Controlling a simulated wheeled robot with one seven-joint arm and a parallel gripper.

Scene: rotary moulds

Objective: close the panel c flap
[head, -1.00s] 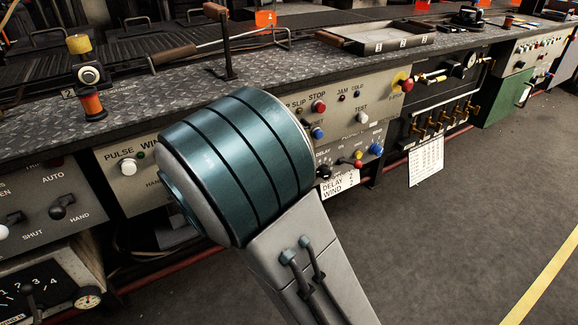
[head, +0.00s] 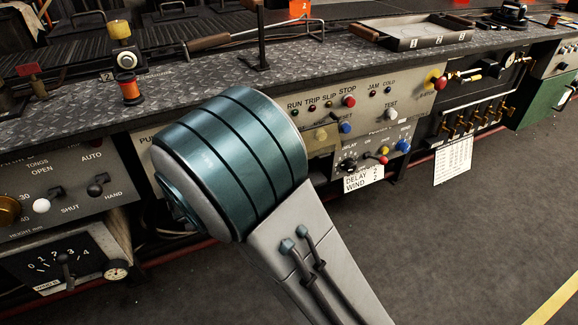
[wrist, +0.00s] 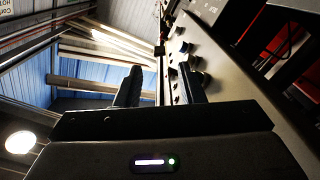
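No flap marked as panel c can be made out for certain. In the head view a grey control panel (head: 362,104) on the bench front carries RUN, TRIP, SLIP, STOP, JAM and COLD lamps and buttons. A lower panel with knobs (head: 376,158) sits under it. My arm's teal joint hides part of the bench front to their left. My gripper (wrist: 158,84) shows only in the wrist view, its two dark fingers apart with nothing seen between them. A grey panel face with dark knobs (wrist: 194,62) lies just beyond and right of the fingers.
The bench's metal top (head: 215,75) holds an orange spool (head: 128,88), a wood-handled rod (head: 208,42) and a shallow tray (head: 421,32). Another panel with TONGS switches (head: 62,190) is at left. The floor (head: 450,240) at right is clear.

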